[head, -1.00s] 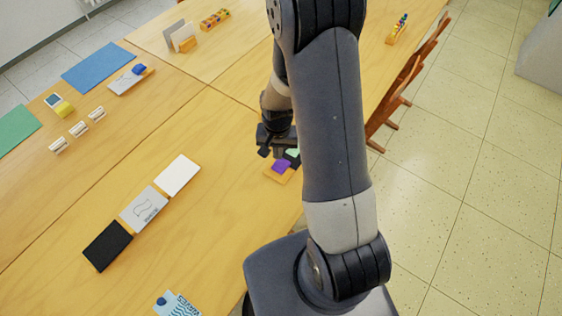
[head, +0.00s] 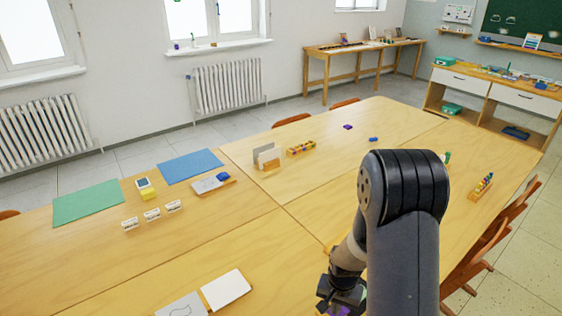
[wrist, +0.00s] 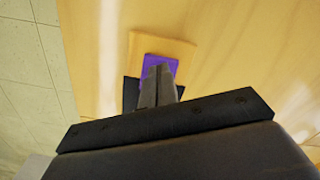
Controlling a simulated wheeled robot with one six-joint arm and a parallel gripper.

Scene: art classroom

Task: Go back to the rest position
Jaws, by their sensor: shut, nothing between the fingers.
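My gripper (head: 343,296) is low over the near part of the wooden table, at the bottom of the head view, partly hidden by my own arm. In the wrist view my gripper (wrist: 158,72) is shut, its fingers together with nothing between them. Beyond the fingertips a purple piece (wrist: 170,62) lies on a small wooden tray (wrist: 184,48), with a dark piece (wrist: 128,88) partly hidden beside the fingers. I cannot tell whether the fingertips touch the purple piece. It also shows at the bottom edge of the head view (head: 338,310).
The wooden table (head: 190,250) holds a white panel (head: 226,289), a blue sheet (head: 190,166), a green sheet (head: 88,203), small cards (head: 152,214) and a rack of coloured pieces (head: 301,148). Chairs (head: 480,265) stand along the right edge. The table's middle is mostly clear.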

